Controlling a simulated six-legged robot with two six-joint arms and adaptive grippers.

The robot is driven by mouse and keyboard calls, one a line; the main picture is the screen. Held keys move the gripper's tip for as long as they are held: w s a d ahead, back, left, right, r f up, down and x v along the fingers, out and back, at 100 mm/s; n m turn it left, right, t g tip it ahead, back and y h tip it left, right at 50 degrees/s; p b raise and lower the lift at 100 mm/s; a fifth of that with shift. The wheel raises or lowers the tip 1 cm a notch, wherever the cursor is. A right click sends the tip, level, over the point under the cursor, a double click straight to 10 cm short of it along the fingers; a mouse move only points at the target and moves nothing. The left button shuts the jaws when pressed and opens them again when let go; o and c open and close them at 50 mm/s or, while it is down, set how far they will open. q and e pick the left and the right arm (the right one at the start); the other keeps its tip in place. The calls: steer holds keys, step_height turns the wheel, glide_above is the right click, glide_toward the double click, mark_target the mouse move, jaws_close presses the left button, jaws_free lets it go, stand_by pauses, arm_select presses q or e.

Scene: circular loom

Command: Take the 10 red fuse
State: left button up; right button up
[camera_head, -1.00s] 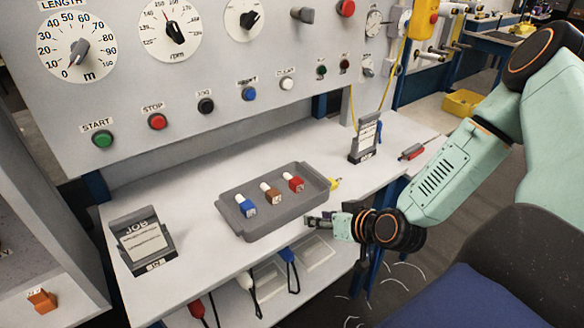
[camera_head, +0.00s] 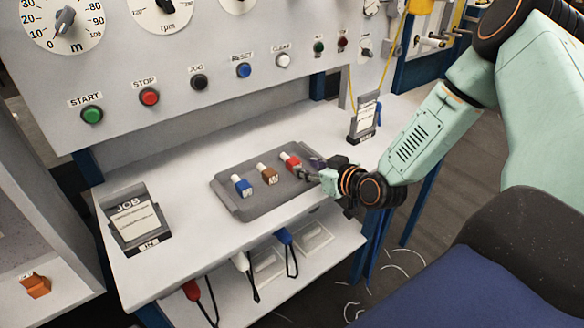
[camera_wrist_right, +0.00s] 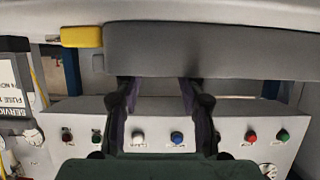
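The red fuse (camera_head: 290,161) stands at the right end of a grey tray (camera_head: 238,207) on the white shelf, with a white cap on it. A brown fuse (camera_head: 267,174) and a blue fuse (camera_head: 242,186) stand left of it in the same tray. My right gripper (camera_head: 311,169) is at the tray's right end, close beside the red fuse. In the right wrist view its two fingers (camera_wrist_right: 160,88) are apart, with nothing seen between them; their tips meet the grey tray edge in the picture. The red fuse does not show there. My left gripper is not in view.
A JOB sign (camera_head: 137,224) stands left on the shelf (camera_head: 175,250); another sign holder (camera_head: 364,120) stands behind my right gripper. A panel with buttons (camera_head: 149,97) and dials rises behind. A yellow block (camera_wrist_right: 82,36) shows beside the tray in the wrist view.

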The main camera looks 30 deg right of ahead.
mark_target(298, 165)
steer(key=shift+w+a, duration=0.1)
steer(key=shift+w, duration=0.1)
steer(key=b+x, duration=0.1)
steer(key=x, duration=0.1)
steer(key=b+x, duration=0.1)
steer(key=x, duration=0.1)
steer(key=shift+w+f, duration=0.25)
steer(key=shift+f, duration=0.1)
steer(key=shift+w, duration=0.3)
steer(key=shift+s, duration=0.1)
steer(key=shift+c, duration=0.6)
steer(key=c, duration=0.6)
jaws_close()
